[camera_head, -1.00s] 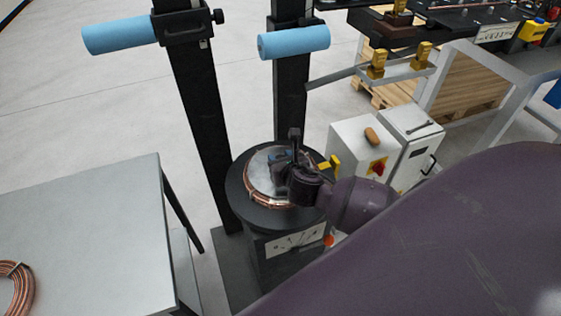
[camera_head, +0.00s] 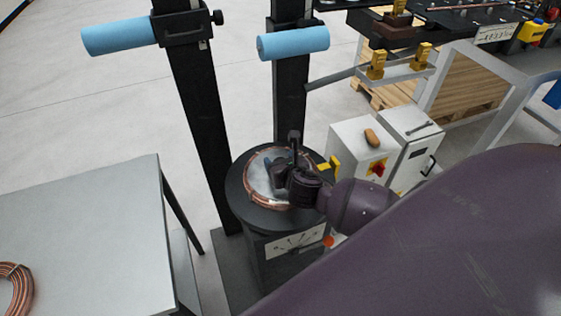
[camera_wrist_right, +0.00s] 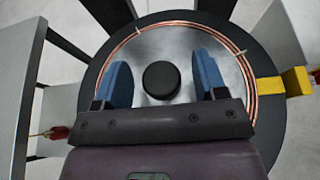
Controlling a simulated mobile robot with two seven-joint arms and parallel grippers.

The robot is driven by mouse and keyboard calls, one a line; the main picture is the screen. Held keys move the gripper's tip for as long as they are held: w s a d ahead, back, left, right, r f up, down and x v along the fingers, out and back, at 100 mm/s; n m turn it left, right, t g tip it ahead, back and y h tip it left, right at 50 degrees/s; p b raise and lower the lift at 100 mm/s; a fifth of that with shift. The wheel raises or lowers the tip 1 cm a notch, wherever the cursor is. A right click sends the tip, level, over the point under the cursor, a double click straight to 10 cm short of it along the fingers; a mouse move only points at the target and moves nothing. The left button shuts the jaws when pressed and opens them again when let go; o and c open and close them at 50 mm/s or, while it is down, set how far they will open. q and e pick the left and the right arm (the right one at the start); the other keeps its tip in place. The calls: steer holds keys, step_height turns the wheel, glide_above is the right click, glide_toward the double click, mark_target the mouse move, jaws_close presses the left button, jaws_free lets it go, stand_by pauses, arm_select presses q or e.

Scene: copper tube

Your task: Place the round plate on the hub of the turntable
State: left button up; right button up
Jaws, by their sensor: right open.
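The round plate (camera_wrist_right: 180,50) is a silver disc lying flat on top of the turntable (camera_head: 240,196), inside a ring of copper tube (camera_wrist_right: 246,68). The plate also shows in the head view (camera_head: 259,180), partly covered by my right gripper (camera_head: 272,174). A black round knob (camera_wrist_right: 161,78) stands at the plate's middle; I cannot tell whether it belongs to the plate or is the hub. In the wrist view my right gripper (camera_wrist_right: 163,72) is open, one blue finger on each side of the knob, both apart from it. My left gripper is not in view.
Two black posts with blue rollers (camera_head: 293,42) stand behind the turntable. A grey table (camera_head: 85,225) with a copper coil (camera_head: 17,290) is at left. A white control box (camera_head: 357,150) and a yellow block (camera_wrist_right: 283,85) are close on the right.

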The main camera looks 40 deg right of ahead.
steer(key=p+v, duration=0.1)
steer(key=v, duration=1.1)
steer(key=shift+f, duration=0.15)
